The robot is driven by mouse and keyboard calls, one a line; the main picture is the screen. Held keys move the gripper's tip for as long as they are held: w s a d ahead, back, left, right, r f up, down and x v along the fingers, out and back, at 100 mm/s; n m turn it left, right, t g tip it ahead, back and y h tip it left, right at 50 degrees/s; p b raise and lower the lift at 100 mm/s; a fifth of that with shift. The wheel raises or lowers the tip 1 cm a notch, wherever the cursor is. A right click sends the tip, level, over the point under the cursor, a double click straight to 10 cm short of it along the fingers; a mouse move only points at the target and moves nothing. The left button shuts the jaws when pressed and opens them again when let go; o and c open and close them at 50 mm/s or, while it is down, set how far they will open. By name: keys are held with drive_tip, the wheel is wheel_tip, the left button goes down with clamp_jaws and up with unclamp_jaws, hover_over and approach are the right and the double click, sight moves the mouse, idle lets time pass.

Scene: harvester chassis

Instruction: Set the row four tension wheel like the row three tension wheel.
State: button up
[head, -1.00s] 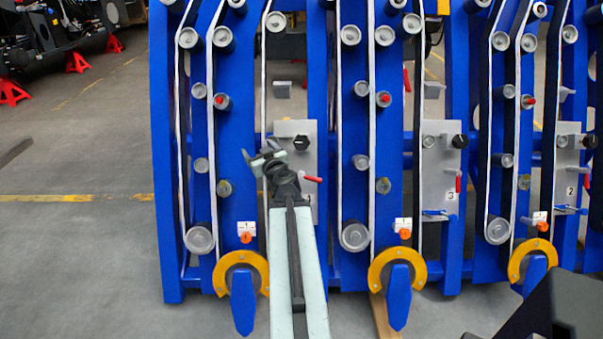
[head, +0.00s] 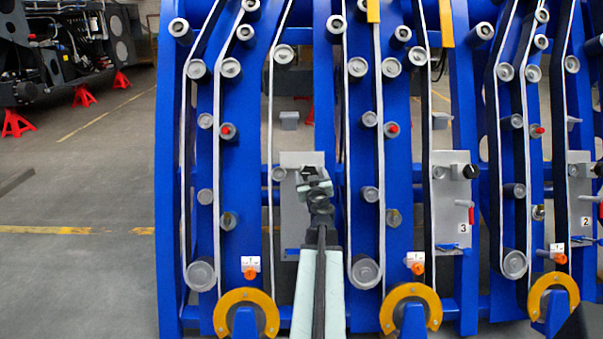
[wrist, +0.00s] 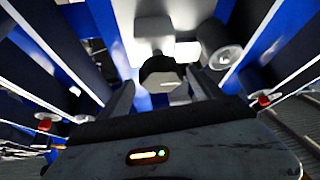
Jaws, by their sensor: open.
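The row four tension wheel, a black knob (wrist: 160,72), shows between my gripper's two dark fingers in the wrist view. I cannot tell whether they touch it. In the head view my gripper (head: 314,180) is in front of the pale row four plate (head: 292,222) and hides most of the knob and the red handle there. My gripper (wrist: 160,90) is open. The row three tension wheel (head: 472,171) is a black knob at the right of the pale plate marked 3 (head: 447,205), with a red handle (head: 471,215) hanging down below it. The knobs' exact settings are too small to read.
Blue uprights (head: 237,160) with grey rollers (head: 201,273) and pale belts stand close on both sides. Yellow ring guards (head: 246,294) stick out low in front. A further plate marked 2 (head: 580,200) is at the right. The floor at the left (head: 80,280) is clear.

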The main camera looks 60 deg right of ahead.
drive_tip(key=shift+w+d, duration=0.3)
drive_tip(key=shift+d, duration=0.3)
drive_tip(key=shift+a, duration=0.1)
drive_tip(key=shift+w, duration=0.25)
drive_tip(key=c, duration=1.4)
drive_tip(key=shift+w, duration=0.1)
drive_tip(key=shift+a, duration=0.1)
